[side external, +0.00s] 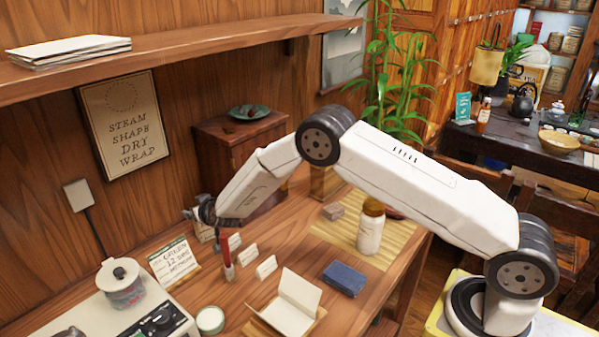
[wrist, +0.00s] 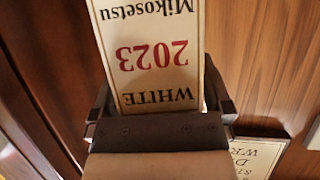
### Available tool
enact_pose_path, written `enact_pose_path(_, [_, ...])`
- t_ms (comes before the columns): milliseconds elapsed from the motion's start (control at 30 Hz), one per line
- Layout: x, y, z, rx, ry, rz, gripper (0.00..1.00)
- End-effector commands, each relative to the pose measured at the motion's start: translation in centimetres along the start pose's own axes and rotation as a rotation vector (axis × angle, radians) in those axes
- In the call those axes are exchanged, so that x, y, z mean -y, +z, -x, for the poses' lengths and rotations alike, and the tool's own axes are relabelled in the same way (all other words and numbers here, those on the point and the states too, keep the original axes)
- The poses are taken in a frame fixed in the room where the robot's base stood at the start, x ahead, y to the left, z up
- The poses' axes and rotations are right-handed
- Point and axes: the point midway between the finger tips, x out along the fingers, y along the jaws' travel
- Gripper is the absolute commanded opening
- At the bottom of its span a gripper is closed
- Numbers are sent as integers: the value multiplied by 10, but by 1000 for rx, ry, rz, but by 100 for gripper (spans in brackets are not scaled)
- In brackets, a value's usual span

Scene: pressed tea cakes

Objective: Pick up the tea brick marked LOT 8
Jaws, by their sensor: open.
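No LOT 8 mark can be read in either view. My gripper (wrist: 160,100) is open in the wrist view. A cream panel (wrist: 150,50) printed upside down "WHITE 2023 Mikosetsu" lies between its two fingers. I cannot tell whether it is a brick's wrapper or a card, or whether the fingers touch it. In the side view my gripper (side external: 198,216) is at the back left of the table, small and partly hidden by my wrist. A pale block (side external: 203,232) shows just below it. A small brown block (side external: 333,211) lies on the straw mat, with no readable mark.
Small white cards (side external: 266,267), a red upright item (side external: 228,265) and a green-topped sign (side external: 173,262) stand near my gripper. A white bottle (side external: 370,228), blue box (side external: 344,279) and open booklet (side external: 291,305) are farther right. A wooden cabinet (side external: 228,150) stands behind.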

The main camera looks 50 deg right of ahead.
Motion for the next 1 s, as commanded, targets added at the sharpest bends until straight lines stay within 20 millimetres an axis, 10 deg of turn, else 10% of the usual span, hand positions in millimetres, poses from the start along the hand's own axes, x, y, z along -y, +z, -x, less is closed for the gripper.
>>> enact_pose_path(467, [0,0,0,-1,0,0,100])
enact_pose_path(767, [0,-1,0,-2,0,-1,15])
enact_pose_path(1000, [0,-1,0,-2,0,-1,15])
